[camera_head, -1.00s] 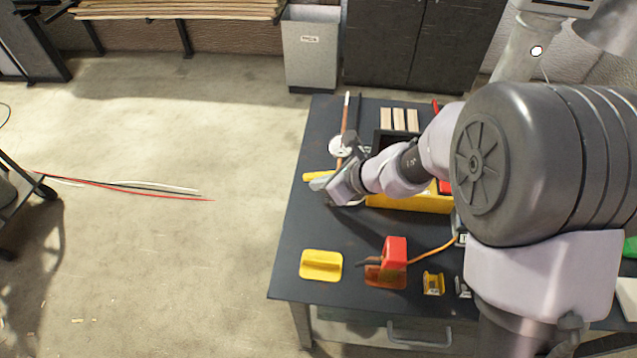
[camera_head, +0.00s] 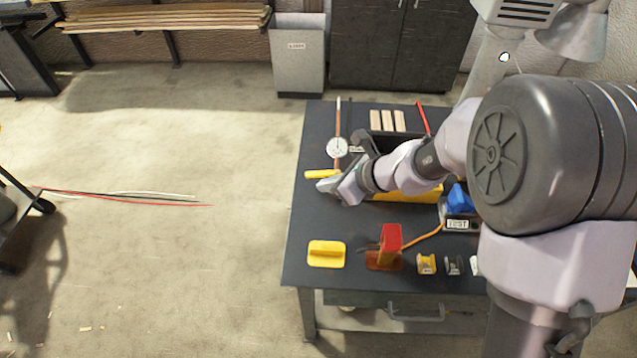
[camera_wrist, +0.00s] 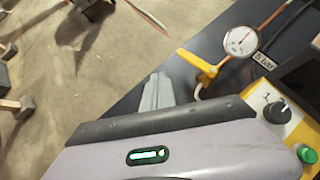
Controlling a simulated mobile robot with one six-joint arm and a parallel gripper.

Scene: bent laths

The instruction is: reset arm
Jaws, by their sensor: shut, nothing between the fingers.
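My gripper (camera_head: 329,183) is at the end of my arm, low over the left part of the dark workbench (camera_head: 312,226). In the wrist view the grey fingers (camera_wrist: 156,92) lie together with nothing between them. Close to it in the head view are a yellow handle (camera_head: 320,174) and a white round gauge (camera_head: 337,148). The gauge also shows in the wrist view (camera_wrist: 240,41), on a copper-coloured rod. My arm hides part of a yellow box (camera_head: 412,195) behind it.
A yellow block (camera_head: 326,253), a red tool (camera_head: 390,240) with an orange cord and small yellow holder (camera_head: 426,264) stand along the front. A blue object (camera_head: 459,197) sits above a TEST label. Wooden blocks (camera_head: 387,121) lie at the back. Floor left of the bench is mostly clear, with thin laths (camera_head: 120,196).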

